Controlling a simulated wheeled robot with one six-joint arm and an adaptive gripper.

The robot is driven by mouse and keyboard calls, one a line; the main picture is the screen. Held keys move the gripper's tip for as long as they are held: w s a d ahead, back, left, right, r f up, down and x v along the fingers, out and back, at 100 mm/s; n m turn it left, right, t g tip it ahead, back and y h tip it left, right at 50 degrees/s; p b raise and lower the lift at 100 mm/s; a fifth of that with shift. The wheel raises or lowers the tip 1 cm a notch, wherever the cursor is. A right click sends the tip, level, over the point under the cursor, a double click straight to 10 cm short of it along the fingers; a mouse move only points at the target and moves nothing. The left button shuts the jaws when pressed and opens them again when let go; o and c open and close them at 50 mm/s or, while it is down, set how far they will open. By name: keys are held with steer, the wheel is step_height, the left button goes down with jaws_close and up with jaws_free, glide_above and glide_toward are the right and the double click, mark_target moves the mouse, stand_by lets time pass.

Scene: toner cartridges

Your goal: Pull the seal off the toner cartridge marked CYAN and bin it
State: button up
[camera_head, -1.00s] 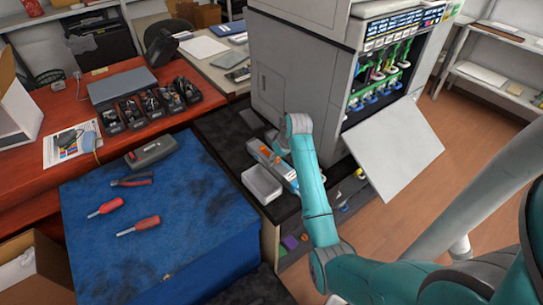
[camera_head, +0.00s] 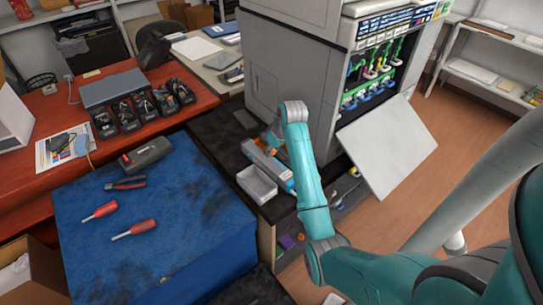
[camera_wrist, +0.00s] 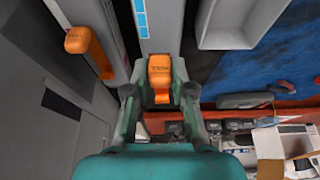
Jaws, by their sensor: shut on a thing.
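A long grey toner cartridge (camera_head: 265,160) with a blue-cyan label lies on the black counter beside the printer. In the wrist view the same cartridge (camera_wrist: 163,30) shows pale blue label blocks along its edge. An orange seal tab (camera_wrist: 160,72) is at its near end, with print too small to read. My gripper (camera_wrist: 160,92) is shut on this orange tab, one finger on each side. In the head view my forearm partly hides the tab and the gripper. A second orange tab (camera_wrist: 78,40) sits on another grey body to the left.
An open light-grey tray (camera_head: 257,185) stands close beside the cartridge. The printer (camera_head: 290,75) rises just behind, its white door (camera_head: 388,145) hanging open. Screwdrivers (camera_head: 133,229) and pliers lie on the blue mat (camera_head: 190,235). A cardboard box (camera_head: 35,270) holding something white is at lower left.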

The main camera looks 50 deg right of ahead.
step_height(320, 180, up, 11)
stand_by(0.8)
steer(key=shift+f, duration=0.15)
